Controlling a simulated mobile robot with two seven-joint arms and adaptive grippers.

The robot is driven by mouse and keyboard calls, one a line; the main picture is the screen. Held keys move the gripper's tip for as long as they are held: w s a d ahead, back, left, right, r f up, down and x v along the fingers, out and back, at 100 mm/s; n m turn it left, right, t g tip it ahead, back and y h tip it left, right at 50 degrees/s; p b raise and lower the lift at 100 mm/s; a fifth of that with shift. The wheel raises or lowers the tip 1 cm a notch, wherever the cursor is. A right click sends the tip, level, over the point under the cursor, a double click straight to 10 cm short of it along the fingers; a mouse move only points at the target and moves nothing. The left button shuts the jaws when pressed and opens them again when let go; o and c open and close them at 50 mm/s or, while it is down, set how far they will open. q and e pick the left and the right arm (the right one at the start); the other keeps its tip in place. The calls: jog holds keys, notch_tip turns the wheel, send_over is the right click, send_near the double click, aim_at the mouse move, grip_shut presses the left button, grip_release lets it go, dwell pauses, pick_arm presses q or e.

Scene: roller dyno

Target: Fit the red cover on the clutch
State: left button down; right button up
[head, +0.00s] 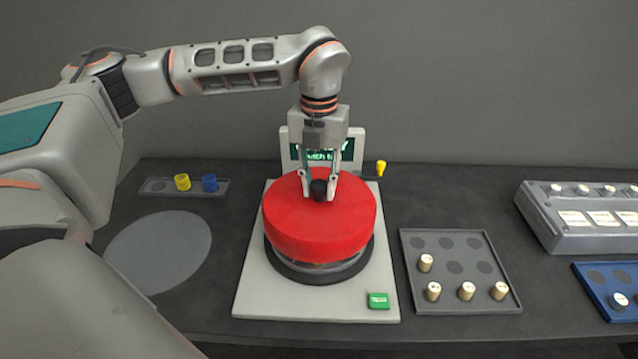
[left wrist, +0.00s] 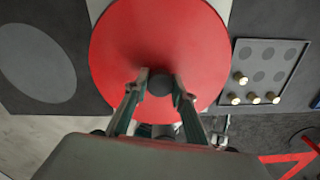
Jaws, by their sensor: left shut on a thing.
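The red cover (head: 320,232) is a wide round cap with a dark knob (head: 318,190) on top. It sits over the clutch (head: 318,271), whose dark round base and a pale rim show below it on the light plate (head: 255,295). I cannot tell whether the cover is fully seated. My left gripper (head: 319,192) points down and is shut on the knob. In the left wrist view the fingers (left wrist: 160,88) flank the knob, and the red cover (left wrist: 160,45) fills the middle. My right gripper is not in view.
A display (head: 350,150) stands behind the plate, with a yellow knob (head: 381,168) beside it. A green button (head: 378,300) is at the plate's front right. A grey tray (head: 470,299) with several pegs lies right. A small rack (head: 155,187) and a bare grey disc (head: 158,252) are left.

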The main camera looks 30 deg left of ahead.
aim_at(319, 199)
pick_arm(q)
jog(key=shift+f+b, duration=1.6)
jog(key=shift+f, duration=1.1)
jog(key=c, duration=1.6)
grip_release()
jog(key=o, duration=0.4)
jog(key=shift+r+p, duration=2)
jog(key=shift+r, duration=0.45)
jog(key=shift+r+p, duration=0.4)
jog(key=shift+r, duration=0.65)
